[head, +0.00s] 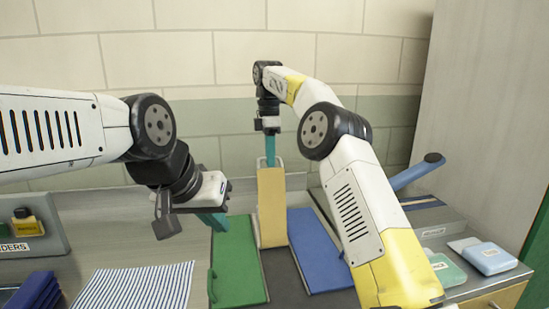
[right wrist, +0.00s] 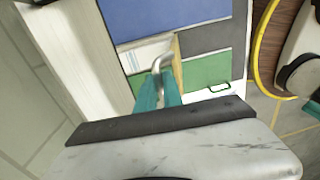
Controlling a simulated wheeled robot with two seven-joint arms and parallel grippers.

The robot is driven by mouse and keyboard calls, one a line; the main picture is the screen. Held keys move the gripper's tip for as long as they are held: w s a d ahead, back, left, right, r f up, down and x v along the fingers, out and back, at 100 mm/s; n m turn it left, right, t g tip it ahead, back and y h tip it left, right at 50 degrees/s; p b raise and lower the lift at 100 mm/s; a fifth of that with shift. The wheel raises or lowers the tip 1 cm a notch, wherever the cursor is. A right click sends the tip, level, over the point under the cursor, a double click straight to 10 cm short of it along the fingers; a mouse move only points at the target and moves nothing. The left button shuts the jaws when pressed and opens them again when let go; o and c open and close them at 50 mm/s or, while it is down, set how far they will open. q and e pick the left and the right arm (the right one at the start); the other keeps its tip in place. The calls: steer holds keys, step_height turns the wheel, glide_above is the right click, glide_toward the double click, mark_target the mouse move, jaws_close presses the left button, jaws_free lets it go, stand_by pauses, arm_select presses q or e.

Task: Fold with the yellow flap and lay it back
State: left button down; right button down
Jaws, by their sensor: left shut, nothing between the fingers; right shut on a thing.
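The yellow flap (head: 272,208) stands up nearly vertical at the far end of the folding board. The board has a green flap (head: 237,262) at left, a blue flap (head: 318,250) at right and a dark grey middle (head: 283,275). My right gripper (head: 270,150) is shut at the yellow flap's top edge. In the right wrist view, its teal fingers (right wrist: 158,92) close on a metal handle (right wrist: 161,63) beside the flap's thin yellow edge (right wrist: 178,48). My left gripper (head: 213,221) is shut and empty above the green flap. A striped cloth (head: 135,287) lies flat left of the board.
A dark blue folded stack (head: 35,290) and a holder with a yellow bottle (head: 27,222) are at the left. Teal (head: 445,272) and light blue (head: 488,258) packs lie at the right. A wall stands close behind the board.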

steer(key=shift+r, duration=0.1)
steer(key=c, duration=1.5)
jaws_free()
steer(key=shift+s, duration=0.15)
